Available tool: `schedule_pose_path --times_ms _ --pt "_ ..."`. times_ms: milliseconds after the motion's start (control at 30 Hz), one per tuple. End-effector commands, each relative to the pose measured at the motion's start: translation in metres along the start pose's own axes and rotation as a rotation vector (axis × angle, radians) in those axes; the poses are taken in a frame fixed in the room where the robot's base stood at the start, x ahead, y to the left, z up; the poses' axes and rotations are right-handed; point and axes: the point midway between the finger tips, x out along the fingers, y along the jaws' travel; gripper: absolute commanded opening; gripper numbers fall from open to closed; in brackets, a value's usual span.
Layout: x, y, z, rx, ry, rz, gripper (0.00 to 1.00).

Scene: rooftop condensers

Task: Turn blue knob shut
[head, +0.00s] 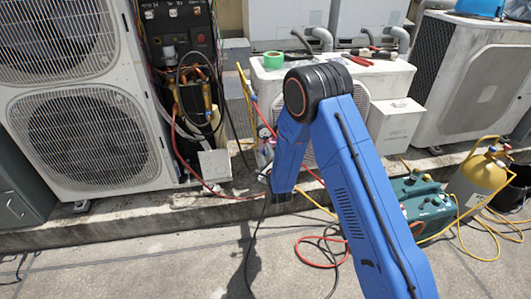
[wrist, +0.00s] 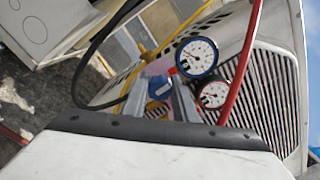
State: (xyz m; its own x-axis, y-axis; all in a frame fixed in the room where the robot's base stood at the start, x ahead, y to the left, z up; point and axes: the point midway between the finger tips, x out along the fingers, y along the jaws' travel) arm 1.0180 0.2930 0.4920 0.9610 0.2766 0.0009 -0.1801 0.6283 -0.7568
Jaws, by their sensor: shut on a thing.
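In the wrist view, the blue knob (wrist: 160,86) sits on a gauge manifold, left of the blue-rimmed gauge (wrist: 197,56). My gripper (wrist: 165,92) has a finger on each side of the knob and is shut on it. A red-rimmed gauge (wrist: 213,95) is at the lower right of the blue-rimmed one. The knob's lower part is hidden by the fingers. In the head view, my blue arm hides most of the manifold, and the knob cannot be made out.
Black, yellow and red hoses run close around the gripper in the wrist view. A condenser grille (wrist: 265,95) stands behind the gauges. In the head view, a green pump (head: 425,205) and a yellow-topped cylinder (head: 483,172) stand at right. Open floor lies in front.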

Motion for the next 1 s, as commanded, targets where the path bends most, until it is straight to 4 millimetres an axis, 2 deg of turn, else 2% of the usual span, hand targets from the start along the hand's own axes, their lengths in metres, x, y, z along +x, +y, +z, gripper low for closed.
schedule_pose_path --times_ms 667,700,767,1000 --pt "-0.0014 0.0012 -0.0028 0.066 0.005 0.003 0.03" --pt "-0.0014 0.0012 -0.0028 0.066 0.005 0.003 0.28" --pt "-0.0013 0.0012 -0.0026 0.066 0.005 0.003 0.42" --pt "-0.0006 0.0005 -0.0013 0.066 0.002 0.002 0.44"
